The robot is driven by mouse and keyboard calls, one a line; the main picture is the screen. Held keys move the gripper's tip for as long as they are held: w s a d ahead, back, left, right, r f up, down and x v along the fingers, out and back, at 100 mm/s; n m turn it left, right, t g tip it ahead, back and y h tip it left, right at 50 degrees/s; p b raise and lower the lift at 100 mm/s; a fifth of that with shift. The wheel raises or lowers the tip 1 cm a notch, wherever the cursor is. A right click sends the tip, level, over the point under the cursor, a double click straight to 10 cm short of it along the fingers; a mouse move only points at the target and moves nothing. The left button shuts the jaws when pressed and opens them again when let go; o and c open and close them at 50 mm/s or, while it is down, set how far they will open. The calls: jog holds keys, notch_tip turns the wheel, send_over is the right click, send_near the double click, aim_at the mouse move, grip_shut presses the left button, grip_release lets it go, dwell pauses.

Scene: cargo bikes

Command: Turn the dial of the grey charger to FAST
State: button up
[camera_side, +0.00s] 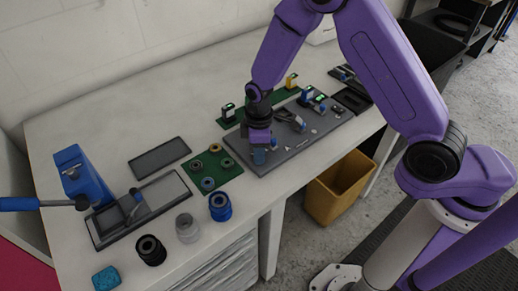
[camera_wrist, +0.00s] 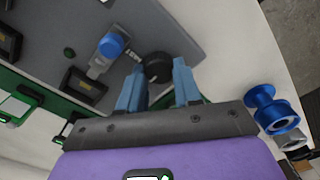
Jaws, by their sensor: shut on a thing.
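In the wrist view a round black dial (camera_wrist: 157,67) stands on a grey panel (camera_wrist: 185,22), near its edge. I cannot tell for certain that this panel is the grey charger. My gripper (camera_wrist: 157,84) has its two blue fingers on either side of the dial and is shut on it. In the side view my gripper (camera_side: 259,155) points down at the near left part of the grey panel (camera_side: 285,160) and hides the dial. Small pale marks sit beside the dial, too small to read, so its setting cannot be told.
A blue-capped lever (camera_wrist: 112,45) stands close beside the dial on the panel. In the side view a green plate with rings (camera_side: 225,172) is left of my gripper. A yellow bin (camera_side: 340,188) stands below the table edge.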

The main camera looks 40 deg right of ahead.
jog(key=m, duration=0.6)
jog(key=shift+d, duration=0.1)
jog(key=m, duration=0.4)
jog(key=shift+m, duration=1.9)
jog(key=o, duration=1)
jog(key=shift+o, duration=0.2)
